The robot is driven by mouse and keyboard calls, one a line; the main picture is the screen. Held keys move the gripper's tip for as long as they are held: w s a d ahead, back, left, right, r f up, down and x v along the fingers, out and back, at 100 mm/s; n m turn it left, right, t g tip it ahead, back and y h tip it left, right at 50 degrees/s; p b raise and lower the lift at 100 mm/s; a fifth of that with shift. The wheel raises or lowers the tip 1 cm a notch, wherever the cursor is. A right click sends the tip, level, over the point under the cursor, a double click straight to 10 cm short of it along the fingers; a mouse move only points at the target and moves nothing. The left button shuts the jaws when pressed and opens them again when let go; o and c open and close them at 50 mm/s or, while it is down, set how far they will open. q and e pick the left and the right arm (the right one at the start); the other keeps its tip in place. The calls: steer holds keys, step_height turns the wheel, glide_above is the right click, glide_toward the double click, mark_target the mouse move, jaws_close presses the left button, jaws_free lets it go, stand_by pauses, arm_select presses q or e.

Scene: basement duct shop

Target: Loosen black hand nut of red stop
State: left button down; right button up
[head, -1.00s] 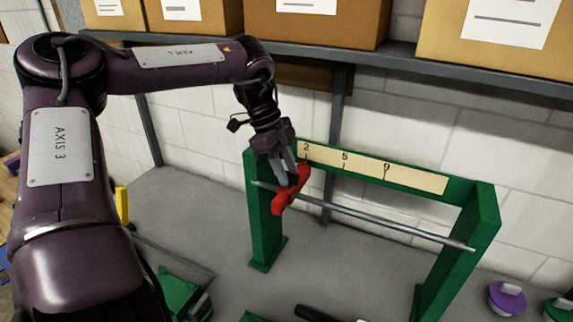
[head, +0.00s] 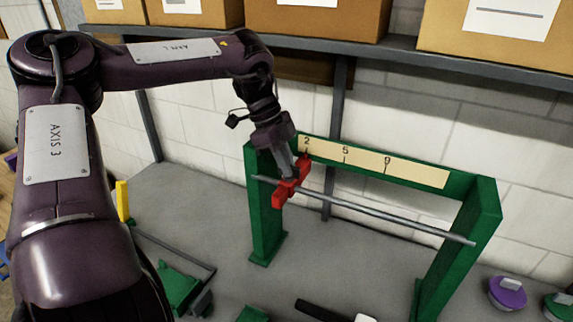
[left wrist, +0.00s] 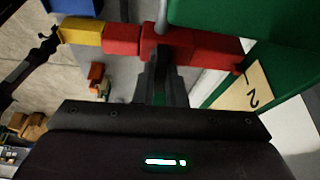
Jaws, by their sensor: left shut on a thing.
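The red stop (head: 283,194) sits on the grey rod (head: 380,222) near its left end, by the 2 mark of the scale. My left gripper (head: 293,172) comes down on the stop from above, its fingers closed at the stop's middle. In the left wrist view the closed fingers (left wrist: 163,85) reach the stop, with red parts (left wrist: 213,50) on both sides. The black hand nut cannot be made out; the fingers cover where they grip. My right gripper is not in view.
A green frame (head: 470,240) holds the rod and a pale scale (head: 415,174) marked 2, 5 and 9. A shelf (head: 400,55) with cardboard boxes runs above. A purple round object (head: 507,293) stands at right, a black-handled tool (head: 322,311) at the front.

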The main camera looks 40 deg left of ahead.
arm_select(q)
steer(key=n+b, duration=0.1)
steer(key=n+t+b, duration=0.1)
steer(key=n+b, duration=0.1)
steer(key=shift+f, duration=0.25)
steer(key=n+b, duration=0.1)
steer(key=n+t+y+b, duration=0.1)
steer(key=n+b, duration=0.1)
steer(key=shift+s+d+n, duration=0.15)
steer(key=shift+n, duration=0.15)
steer(key=n+y+b, duration=0.1)
steer(key=n, duration=0.1)
steer(key=n+y+b, duration=0.1)
steer(key=n+b, duration=0.1)
steer(key=n, duration=0.1)
steer(key=shift+s+d+t+y, duration=0.1)
steer(key=shift+t+y, duration=0.2)
steer(key=shift+t, duration=0.1)
steer(key=n+y+b, duration=0.1)
steer(key=n, duration=0.1)
steer(key=shift+n+b, duration=0.4)
steer(key=shift+d+r+n+y+b, duration=0.1)
steer(key=shift+n+y+b, duration=0.1)
steer(key=shift+n+b, duration=0.4)
steer(key=shift+d+r+n+y+b, duration=0.1)
steer(key=shift+n+y+b, duration=0.15)
steer(key=shift+n, duration=0.55)
steer(key=shift+a, duration=0.1)
steer(key=c, duration=1.5)
jaws_free()
